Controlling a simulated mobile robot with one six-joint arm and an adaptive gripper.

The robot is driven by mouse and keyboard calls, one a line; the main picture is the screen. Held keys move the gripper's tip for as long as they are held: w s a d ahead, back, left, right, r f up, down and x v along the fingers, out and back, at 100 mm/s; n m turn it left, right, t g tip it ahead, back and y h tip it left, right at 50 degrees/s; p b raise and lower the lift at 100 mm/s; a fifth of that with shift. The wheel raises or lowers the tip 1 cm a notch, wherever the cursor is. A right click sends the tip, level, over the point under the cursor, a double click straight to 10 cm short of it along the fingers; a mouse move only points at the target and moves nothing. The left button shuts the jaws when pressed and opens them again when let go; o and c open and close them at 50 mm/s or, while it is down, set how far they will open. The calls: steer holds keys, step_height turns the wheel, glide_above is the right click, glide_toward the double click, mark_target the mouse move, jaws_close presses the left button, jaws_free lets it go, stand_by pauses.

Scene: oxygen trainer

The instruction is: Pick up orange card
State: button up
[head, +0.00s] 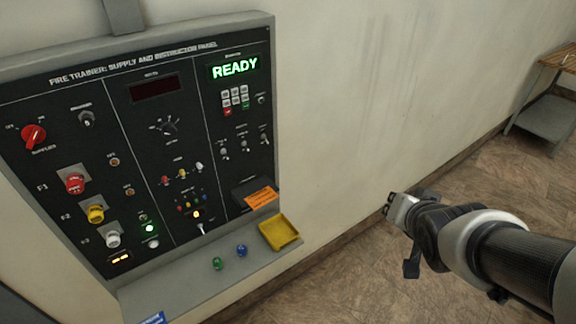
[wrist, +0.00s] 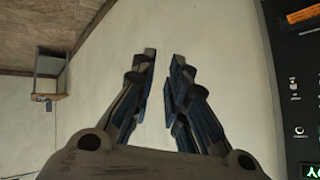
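The orange card (head: 261,198) sits at the lower right of the black trainer panel, at a dark slot or holder (head: 247,188), above the yellow tray. It also shows in the wrist view (wrist: 304,14) at the top right corner, partly cut off by the frame edge. My gripper (head: 390,204) is to the right of the panel, in front of the bare wall and well apart from the card. In the wrist view my gripper (wrist: 162,65) has its two fingers apart with a narrow gap and nothing between them.
A grey shelf (head: 210,285) under the panel bears a yellow tray (head: 281,236), a green knob-like piece (head: 218,263) and a blue one (head: 242,250). The panel (head: 150,130) carries switches and a green READY display (head: 235,67). A wooden-topped table (head: 560,58) stands far right.

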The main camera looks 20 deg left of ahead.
steer(key=w+a+f+t+y+b, duration=0.1)
steer(key=w+a+f+y, duration=0.3)
steer(key=w+a+f, duration=0.25)
steer(key=m+y+b, duration=0.3)
steer(key=m+y, duration=0.2)
steer(key=y, duration=0.5)
glide_toward(269, 199)
steer(key=s+x, duration=0.1)
steer(key=x, duration=0.7)
steer(key=shift+a, duration=0.45)
jaws_close()
steer(key=shift+r, duration=0.1)
step_height(269, 199, up, 3)
steer(key=shift+f+p, duration=0.15)
steer(key=shift+p, duration=0.8)
steer(key=shift+f, duration=0.15)
